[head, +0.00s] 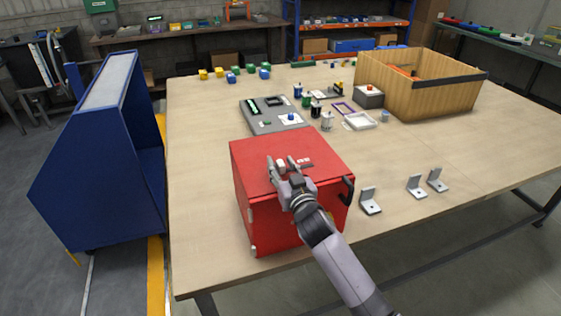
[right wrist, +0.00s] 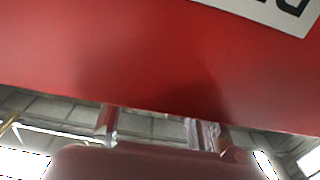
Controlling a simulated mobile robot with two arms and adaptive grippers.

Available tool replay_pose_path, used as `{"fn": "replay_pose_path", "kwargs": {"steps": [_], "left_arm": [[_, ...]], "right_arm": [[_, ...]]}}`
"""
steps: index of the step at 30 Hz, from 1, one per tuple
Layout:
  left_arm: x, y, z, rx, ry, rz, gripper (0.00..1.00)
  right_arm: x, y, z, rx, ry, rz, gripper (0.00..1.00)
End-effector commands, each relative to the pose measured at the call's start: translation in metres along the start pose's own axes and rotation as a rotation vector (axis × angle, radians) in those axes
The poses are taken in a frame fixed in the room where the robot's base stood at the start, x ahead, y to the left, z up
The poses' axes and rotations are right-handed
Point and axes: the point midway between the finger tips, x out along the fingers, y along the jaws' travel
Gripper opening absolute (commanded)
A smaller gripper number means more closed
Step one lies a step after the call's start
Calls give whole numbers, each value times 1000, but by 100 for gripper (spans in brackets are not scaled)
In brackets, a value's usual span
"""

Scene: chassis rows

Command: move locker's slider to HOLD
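The red locker (head: 262,215) stands at the front edge of the table. On its top are a small white knob (head: 281,162), which looks like the slider, and a dark strip with a white label (head: 300,162). My right gripper (head: 281,164) is over the locker's top, its two fingers apart on either side of the white knob. I cannot tell whether they touch it. The right wrist view shows the locker's red surface (right wrist: 150,60) close up, part of a lettered label (right wrist: 285,12), and the right gripper's fingers (right wrist: 155,128) spread apart. My left gripper is not in view.
A black handle (head: 348,190) sticks out at the locker's right side. Several metal brackets (head: 416,187) stand to its right. A grey panel (head: 272,116) lies behind it, and a wooden crate (head: 415,95) is at the back right. A blue cabinet (head: 110,170) stands left of the table.

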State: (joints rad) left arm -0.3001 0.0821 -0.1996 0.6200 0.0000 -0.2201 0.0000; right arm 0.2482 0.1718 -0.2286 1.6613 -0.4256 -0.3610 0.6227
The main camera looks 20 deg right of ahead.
Motion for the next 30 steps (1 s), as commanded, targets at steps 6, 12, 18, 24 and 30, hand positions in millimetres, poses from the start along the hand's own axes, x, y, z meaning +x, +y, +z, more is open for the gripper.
{"fn": "replay_pose_path", "kwargs": {"steps": [6, 12, 18, 24, 30], "left_arm": [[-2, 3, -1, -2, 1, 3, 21], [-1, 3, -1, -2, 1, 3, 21], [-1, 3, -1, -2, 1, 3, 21], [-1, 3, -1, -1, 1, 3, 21], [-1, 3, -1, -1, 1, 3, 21]], "right_arm": [[13, 0, 0, 0, 0, 0, 37], [13, 0, 0, 0, 0, 0, 37], [13, 0, 0, 0, 0, 0, 27], [13, 0, 0, 0, 0, 0, 13], [13, 0, 0, 0, -1, 0, 0]]}}
